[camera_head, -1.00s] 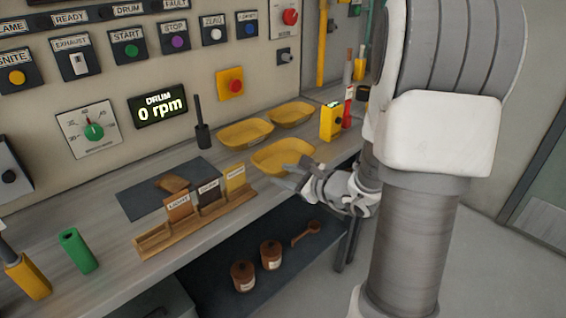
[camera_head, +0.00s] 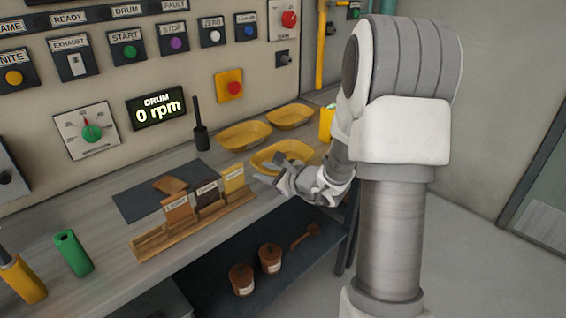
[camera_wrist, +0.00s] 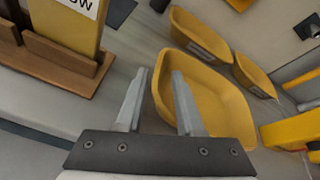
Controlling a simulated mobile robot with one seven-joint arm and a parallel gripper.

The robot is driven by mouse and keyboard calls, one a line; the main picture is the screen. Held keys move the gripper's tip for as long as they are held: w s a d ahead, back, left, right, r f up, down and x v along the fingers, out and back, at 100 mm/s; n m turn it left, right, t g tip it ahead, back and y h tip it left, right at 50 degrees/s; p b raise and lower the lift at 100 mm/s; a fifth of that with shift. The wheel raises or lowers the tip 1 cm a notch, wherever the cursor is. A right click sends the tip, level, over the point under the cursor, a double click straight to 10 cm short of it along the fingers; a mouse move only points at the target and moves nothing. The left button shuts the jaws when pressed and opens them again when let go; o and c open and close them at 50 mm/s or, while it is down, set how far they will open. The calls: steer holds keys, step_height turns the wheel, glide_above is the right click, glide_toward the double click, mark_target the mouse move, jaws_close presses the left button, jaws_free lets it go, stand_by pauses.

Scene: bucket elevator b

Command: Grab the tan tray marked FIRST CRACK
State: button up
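Three yellow-tan trays stand on the bench; no FIRST CRACK marking is readable on any of them. The nearest tray (camera_head: 292,152) is also large in the wrist view (camera_wrist: 228,98). A second tray (camera_head: 243,136) sits behind it to the left, and a third tray (camera_head: 290,116) is at the back right. In the wrist view their fronts show small labels too blurred to read. My gripper (camera_head: 268,172) is open and empty at the near tray's front. In the wrist view its fingers (camera_wrist: 163,74) are spread, the right one overlapping the near tray's rim; contact is unclear.
A wooden rack (camera_head: 195,222) with upright cards, including one marked LIGHT, stands left of my gripper. A yellow device (camera_head: 326,123) is right of the trays. A dark mat (camera_head: 140,200) lies left. Brown jars (camera_head: 270,257) stand on the lower shelf.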

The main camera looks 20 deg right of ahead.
jaws_close()
steer(key=shift+s, duration=0.1)
